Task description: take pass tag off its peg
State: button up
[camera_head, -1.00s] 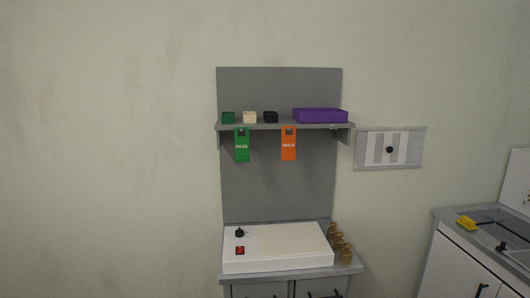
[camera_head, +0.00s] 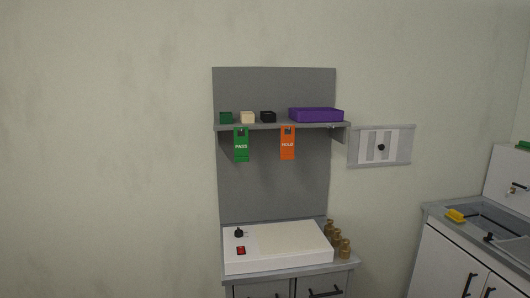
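The green pass tag (camera_head: 241,148) hangs below the front edge of the grey shelf (camera_head: 226,127), at its left part. The word PASS shows on it in white. The orange hold tag (camera_head: 288,146) hangs to its right, apart from it. The pegs are too small to make out clearly. My gripper is not in view.
On the shelf stand a green box (camera_head: 226,118), a cream box (camera_head: 247,117), a black box (camera_head: 268,117) and a purple tray (camera_head: 316,115). Below is a white machine (camera_head: 276,262) beside several brass weights (camera_head: 345,249). A sink counter (camera_head: 433,211) is at right.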

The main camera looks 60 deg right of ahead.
aim_at(241, 144)
jog(key=z, duration=0.8)
jog(key=i, duration=1)
